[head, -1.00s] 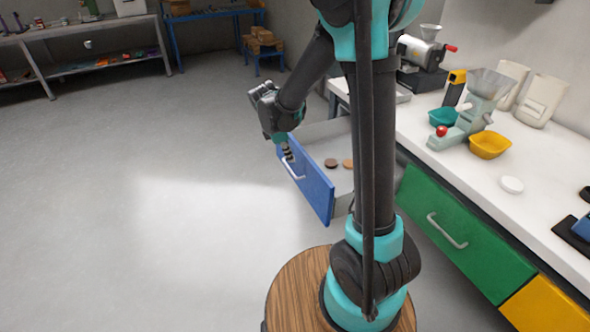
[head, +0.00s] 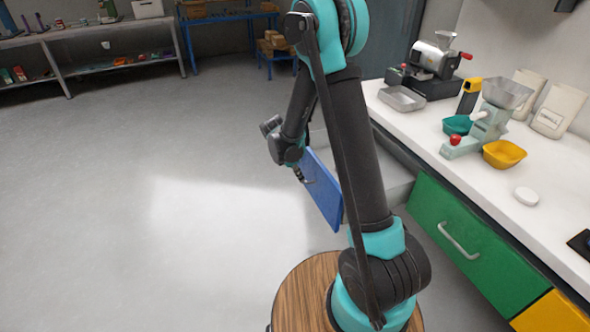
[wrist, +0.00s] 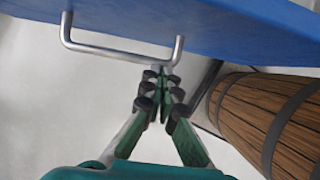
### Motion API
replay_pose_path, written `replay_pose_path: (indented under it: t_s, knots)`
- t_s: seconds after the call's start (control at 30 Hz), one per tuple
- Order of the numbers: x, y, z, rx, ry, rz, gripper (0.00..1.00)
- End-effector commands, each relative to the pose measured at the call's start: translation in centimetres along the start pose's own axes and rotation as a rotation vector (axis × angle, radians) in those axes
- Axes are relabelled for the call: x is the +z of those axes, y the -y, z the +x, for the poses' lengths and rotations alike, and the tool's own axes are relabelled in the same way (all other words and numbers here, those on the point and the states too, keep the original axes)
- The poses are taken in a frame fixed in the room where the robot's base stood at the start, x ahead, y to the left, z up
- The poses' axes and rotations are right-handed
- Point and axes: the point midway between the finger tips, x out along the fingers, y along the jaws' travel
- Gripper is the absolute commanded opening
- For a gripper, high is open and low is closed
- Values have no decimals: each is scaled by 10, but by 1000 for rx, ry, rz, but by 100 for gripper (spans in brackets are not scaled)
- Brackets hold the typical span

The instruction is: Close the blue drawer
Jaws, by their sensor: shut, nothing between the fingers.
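The blue drawer (head: 322,192) stands pulled out from the workbench, left of my arm in the head view. My arm hides most of its inside. Its blue front (wrist: 230,25) fills the top of the wrist view, with the metal bar handle (wrist: 115,48) on it. My gripper (head: 306,180) is at the outer face of the drawer front. In the wrist view my gripper (wrist: 162,72) is shut and empty, its fingertips close to the right part of the handle. I cannot tell whether they touch it.
A green drawer (head: 455,235) and a yellow one (head: 552,314) sit closed to the right. The white worktop (head: 480,165) holds a grinder, yellow bowl (head: 504,154) and teal bowl (head: 457,125). The floor at left (head: 120,200) is clear.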

Motion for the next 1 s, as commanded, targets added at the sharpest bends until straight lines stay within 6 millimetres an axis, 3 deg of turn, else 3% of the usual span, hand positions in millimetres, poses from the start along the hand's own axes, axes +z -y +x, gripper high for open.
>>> replay_pose_path:
  t_s: [0.03,0.2,0.77,1.0]
  knots:
    - [11,1,2,-2,1,6,0]
    - [28,1,9,-2,0,4,0]
    - [36,1,12,-1,1,2,0]
    - [57,1,20,-3,1,6,0]
